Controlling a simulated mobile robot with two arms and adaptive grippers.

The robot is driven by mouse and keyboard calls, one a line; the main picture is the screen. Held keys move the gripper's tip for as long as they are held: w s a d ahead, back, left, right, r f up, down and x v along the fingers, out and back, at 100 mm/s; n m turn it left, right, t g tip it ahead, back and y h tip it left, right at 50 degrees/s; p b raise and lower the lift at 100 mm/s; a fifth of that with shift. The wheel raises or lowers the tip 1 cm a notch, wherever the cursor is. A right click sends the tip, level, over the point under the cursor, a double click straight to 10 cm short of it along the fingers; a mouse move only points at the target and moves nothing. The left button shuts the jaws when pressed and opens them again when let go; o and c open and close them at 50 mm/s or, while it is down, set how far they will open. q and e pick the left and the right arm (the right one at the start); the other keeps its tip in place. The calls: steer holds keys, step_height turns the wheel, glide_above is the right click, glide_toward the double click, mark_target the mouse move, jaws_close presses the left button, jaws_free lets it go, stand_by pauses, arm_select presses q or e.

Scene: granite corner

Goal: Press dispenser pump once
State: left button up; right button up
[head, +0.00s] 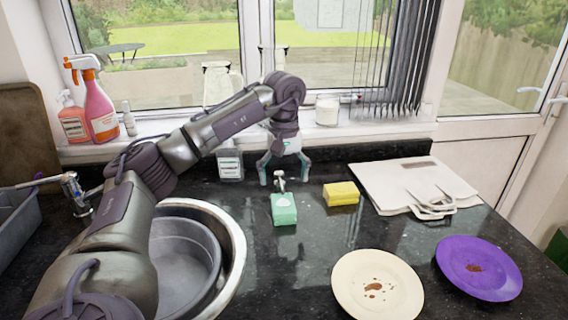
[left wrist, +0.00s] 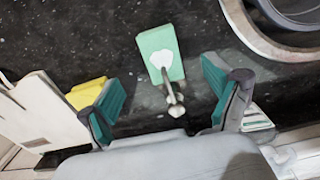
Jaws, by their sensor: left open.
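I cannot tell whether the gripper touches the pump. My right gripper is not in view.
A yellow sponge (head: 341,194) sits right of the dispenser, with a white bag (head: 400,185) beyond. A stained cream plate (head: 350,290) and purple plate (head: 480,262) lie in front. The round sink (head: 236,240) is left; a labelled container (head: 230,164) stands behind the gripper.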

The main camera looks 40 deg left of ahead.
mark_target(284, 206)
arm_select(q)
step_height(284, 206, down, 10)
steer(key=shift+r, duration=0.2)
steer(key=c, duration=1.2)
steer(key=shift+d+p, duration=0.1)
steer(key=shift+p, duration=0.2)
